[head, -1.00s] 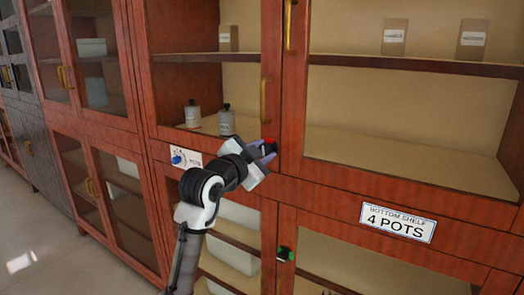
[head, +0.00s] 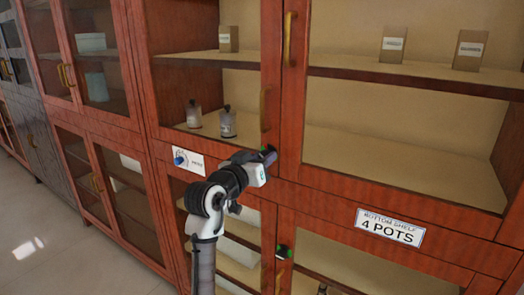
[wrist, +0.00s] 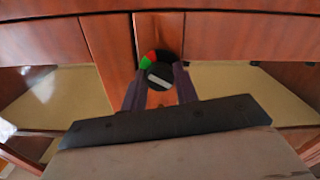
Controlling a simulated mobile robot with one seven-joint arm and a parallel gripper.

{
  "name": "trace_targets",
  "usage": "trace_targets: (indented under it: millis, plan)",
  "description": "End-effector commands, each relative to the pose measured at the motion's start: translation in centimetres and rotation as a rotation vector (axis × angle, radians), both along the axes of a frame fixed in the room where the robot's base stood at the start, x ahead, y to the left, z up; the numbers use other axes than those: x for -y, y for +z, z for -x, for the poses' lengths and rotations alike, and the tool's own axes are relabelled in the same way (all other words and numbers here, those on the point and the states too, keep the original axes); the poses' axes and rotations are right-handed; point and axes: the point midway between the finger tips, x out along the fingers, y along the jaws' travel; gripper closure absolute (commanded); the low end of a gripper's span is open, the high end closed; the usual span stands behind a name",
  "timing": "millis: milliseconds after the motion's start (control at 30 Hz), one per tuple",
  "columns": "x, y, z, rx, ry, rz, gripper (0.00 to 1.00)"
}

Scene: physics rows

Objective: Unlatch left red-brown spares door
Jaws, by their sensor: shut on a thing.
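The left red-brown glass door (head: 275,60) stands shut in its frame in the head view, with a brass handle (head: 264,108) on its right edge. At its lower right corner my gripper (head: 267,156) is shut on the round latch knob (wrist: 157,66). In the wrist view the knob is black with a pale bar, and red and green patches show at its upper left rim. Both dark fingers sit on either side of the knob. In the head view my gripper hides most of the knob, and a bit of green shows there.
Behind the glass are two small bottles (head: 228,122) and a box (head: 228,38). A second knob with green (head: 283,251) is on the lower doors. A "4 POTS" label (head: 389,227) is at right.

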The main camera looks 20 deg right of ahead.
Motion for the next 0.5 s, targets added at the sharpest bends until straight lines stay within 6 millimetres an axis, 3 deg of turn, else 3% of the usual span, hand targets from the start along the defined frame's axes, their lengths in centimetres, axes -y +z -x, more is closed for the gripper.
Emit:
trace_targets:
  millis: [500]
  plan:
    - [0.07,0.29,0.02,-0.343,0.000,0.265,0.93]
